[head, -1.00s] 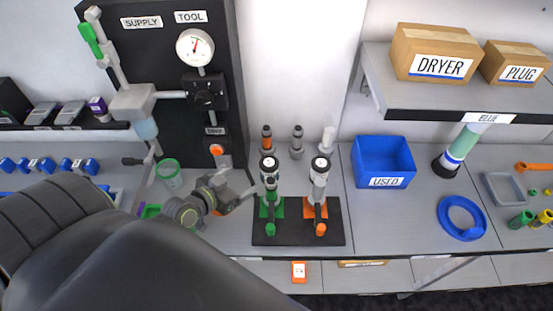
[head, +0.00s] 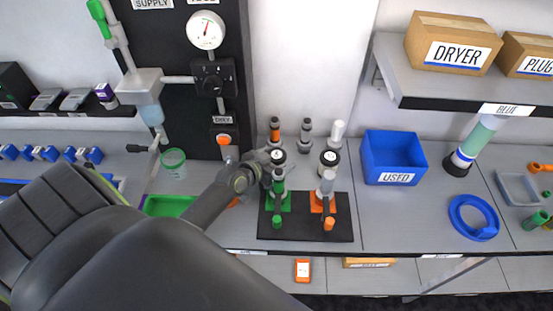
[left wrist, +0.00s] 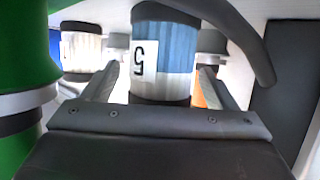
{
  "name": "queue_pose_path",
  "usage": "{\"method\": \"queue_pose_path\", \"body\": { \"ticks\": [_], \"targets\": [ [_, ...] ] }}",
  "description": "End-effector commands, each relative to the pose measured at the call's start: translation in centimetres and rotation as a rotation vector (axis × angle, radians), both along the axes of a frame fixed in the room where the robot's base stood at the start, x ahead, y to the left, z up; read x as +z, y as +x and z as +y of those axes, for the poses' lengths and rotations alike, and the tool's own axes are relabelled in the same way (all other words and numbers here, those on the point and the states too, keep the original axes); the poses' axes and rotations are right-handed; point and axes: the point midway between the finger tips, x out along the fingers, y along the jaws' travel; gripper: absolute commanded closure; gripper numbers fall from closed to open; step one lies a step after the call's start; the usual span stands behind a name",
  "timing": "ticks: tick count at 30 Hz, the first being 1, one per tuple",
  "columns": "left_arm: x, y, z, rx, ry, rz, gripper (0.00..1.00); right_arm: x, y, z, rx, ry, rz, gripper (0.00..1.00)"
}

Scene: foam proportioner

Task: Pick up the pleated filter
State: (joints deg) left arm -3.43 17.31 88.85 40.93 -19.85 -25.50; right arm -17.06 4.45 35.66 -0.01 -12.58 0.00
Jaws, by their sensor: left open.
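In the left wrist view a ribbed, pleated-looking cylinder (left wrist: 178,52), blue over white with dark bands and a white label, stands between my finger tips. It looks like the pleated filter. I cannot tell whether the fingers touch it. My left gripper (head: 268,158) is open, behind the top of the green-based post (head: 278,182) in the head view; it also shows in the left wrist view (left wrist: 158,82). I cannot tell for certain which small cylinder in the head view is the filter. My right gripper is not in view.
A black stand (head: 305,230) holds the green-based post and an orange-based post (head: 327,185). Small cylinders stand behind it, one with an orange top (head: 275,130). A blue USED bin (head: 392,160) is to the right. A green cylinder (left wrist: 20,100) stands close at left in the wrist view.

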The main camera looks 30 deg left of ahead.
Motion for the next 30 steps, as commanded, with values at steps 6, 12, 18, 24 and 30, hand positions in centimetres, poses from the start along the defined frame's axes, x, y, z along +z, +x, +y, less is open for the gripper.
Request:
{"method": "queue_pose_path", "body": {
  "ticks": [6,12,18,24,30],
  "targets": [
    [-0.64,1.54,-0.15,0.0,0.001,0.0,0.2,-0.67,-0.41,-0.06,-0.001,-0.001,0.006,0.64],
    [-0.58,1.51,-0.13,0.001,0.001,0.0,0.22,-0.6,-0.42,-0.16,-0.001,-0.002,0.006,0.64],
    [-0.57,1.49,-0.13,0.001,0.001,0.0,0.48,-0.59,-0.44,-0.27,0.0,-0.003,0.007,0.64],
    [-0.56,1.5,-0.12,0.001,0.001,-0.001,0.7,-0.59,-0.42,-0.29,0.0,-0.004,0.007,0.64],
    [-0.5,1.5,-0.12,0.001,0.001,-0.001,0.7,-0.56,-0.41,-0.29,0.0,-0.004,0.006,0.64]
  ]
}}
